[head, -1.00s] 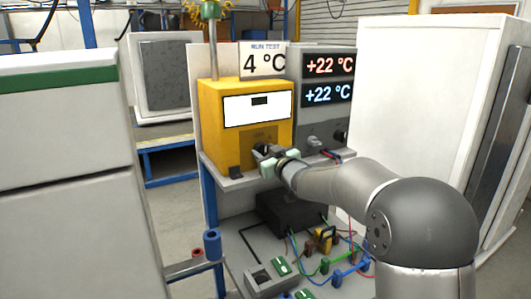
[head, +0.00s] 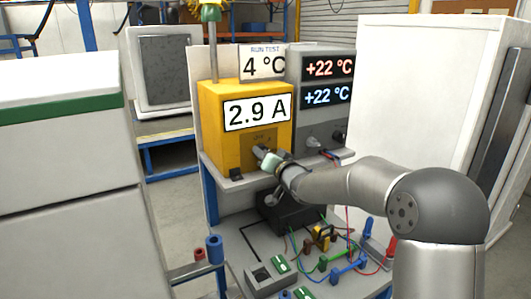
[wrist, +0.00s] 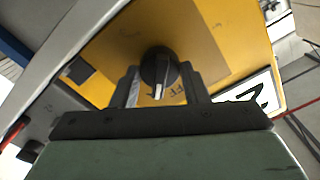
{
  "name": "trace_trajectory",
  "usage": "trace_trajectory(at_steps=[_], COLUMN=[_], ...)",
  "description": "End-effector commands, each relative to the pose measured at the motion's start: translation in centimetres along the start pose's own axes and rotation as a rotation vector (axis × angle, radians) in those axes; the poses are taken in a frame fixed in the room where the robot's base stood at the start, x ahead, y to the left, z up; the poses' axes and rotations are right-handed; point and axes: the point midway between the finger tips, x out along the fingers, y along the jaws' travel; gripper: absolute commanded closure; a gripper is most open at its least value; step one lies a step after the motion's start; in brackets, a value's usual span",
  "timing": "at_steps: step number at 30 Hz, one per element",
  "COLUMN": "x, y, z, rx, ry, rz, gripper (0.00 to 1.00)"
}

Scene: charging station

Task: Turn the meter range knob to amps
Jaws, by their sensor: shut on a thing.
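The yellow meter (head: 222,132) stands on the grey shelf, and its display (head: 257,112) reads 2.9 A. My gripper (head: 264,152) is at the lower front of the meter and hides most of the knob in the head view. In the wrist view the black range knob (wrist: 158,66) sits between the two fingers of my gripper (wrist: 160,86), which is shut on it. A white pointer mark on the knob points down in that picture. Part of the dial lettering shows beside the knob; the rest is hidden.
A grey unit (head: 327,115) with two +22 °C readouts stands right of the meter. A "4 °C" sign (head: 262,62) stands above the meter. Below are a black box (head: 290,213) and several coloured leads and clips. White cabinets flank both sides.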

Motion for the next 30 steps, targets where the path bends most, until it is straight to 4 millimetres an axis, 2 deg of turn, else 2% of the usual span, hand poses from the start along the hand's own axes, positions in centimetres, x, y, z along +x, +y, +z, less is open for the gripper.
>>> trace_trajectory(at_steps=[9,22,23,24,25,30], x=[-0.01,-0.01,-0.01,-0.01,-0.01,0.00], y=[0.08,0.11,0.11,0.11,0.10,0.07], z=[0.05,0.08,0.08,0.08,0.07,0.05], rx=[0.084,0.092,0.092,0.092,0.092,0.091], ry=[-0.001,-0.001,-0.001,-0.001,-0.001,0.000], rz=[0.001,0.001,0.001,0.001,0.001,0.001], gripper=[0.82,0.82,0.54,0.43,0.37,0.37])
